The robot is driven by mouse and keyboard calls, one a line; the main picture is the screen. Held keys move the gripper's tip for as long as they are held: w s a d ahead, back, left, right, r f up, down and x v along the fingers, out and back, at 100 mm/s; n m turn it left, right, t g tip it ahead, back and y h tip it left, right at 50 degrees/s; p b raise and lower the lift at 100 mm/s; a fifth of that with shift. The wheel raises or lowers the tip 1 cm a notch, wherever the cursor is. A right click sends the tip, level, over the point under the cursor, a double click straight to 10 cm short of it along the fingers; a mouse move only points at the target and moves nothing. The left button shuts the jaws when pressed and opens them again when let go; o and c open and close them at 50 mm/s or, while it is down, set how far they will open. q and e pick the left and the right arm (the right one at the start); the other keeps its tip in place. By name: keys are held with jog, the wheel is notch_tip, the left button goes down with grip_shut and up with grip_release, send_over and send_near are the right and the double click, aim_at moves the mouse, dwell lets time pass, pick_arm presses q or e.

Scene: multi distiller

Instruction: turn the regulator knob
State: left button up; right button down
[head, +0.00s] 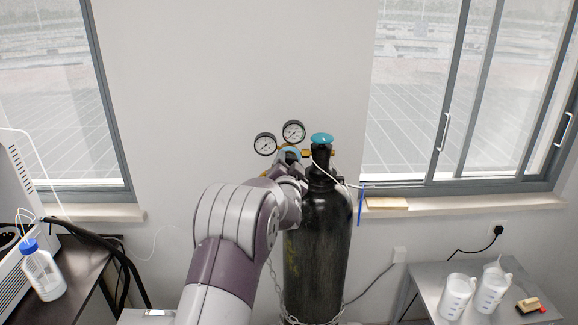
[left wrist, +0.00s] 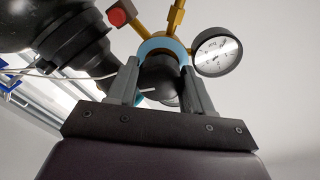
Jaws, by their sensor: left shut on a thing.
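The regulator with two round gauges (head: 293,131) sits at the neck of a tall black gas cylinder (head: 318,245) in the head view. My left arm reaches up to it, and my left gripper (head: 288,160) is mostly hidden behind its own wrist. In the left wrist view, my left gripper (left wrist: 162,75) has its two fingers on either side of the black regulator knob (left wrist: 161,82), shut on it. A light blue ring (left wrist: 152,46) and brass fittings (left wrist: 176,16) show just beyond the knob. One gauge (left wrist: 217,52) is to the right of the fingers. My right gripper is not in view.
A teal valve handwheel (head: 322,139) tops the cylinder. A chain (head: 275,285) hangs around the cylinder's lower part. A grey table (head: 425,280) at right bears two white jugs (head: 457,297). A blue-capped bottle (head: 43,272) stands at left. Wall and windows are behind.

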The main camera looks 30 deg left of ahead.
pick_arm(q)
jog(key=shift+f+n+b, duration=0.25)
jog(key=shift+n+b, duration=0.05)
jog(key=shift+b, duration=0.35)
jog(key=n+y+b, duration=0.1)
jog(key=n+b, duration=0.7)
jog(key=b, duration=0.3)
jog(key=shift+f+n, duration=0.15)
jog(key=shift+n, duration=0.25)
jog(key=n+b, duration=0.2)
jog(key=n, duration=0.1)
jog(key=n+b, duration=0.1)
jog(key=n, duration=0.1)
jog(key=shift+n+y, duration=0.3)
jog(key=shift+n, duration=0.1)
jog(key=n, duration=0.1)
jog(key=n+b, duration=0.1)
jog(key=n, duration=0.1)
jog(key=n+b, duration=0.1)
jog(key=n, duration=0.1)
jog(key=shift+d+r+y, duration=0.1)
jog(key=shift+r+y, duration=0.15)
jog(key=shift+y, duration=0.05)
jog(key=shift+n, duration=0.4)
jog(key=o, duration=1)
jog(key=shift+w, duration=0.1)
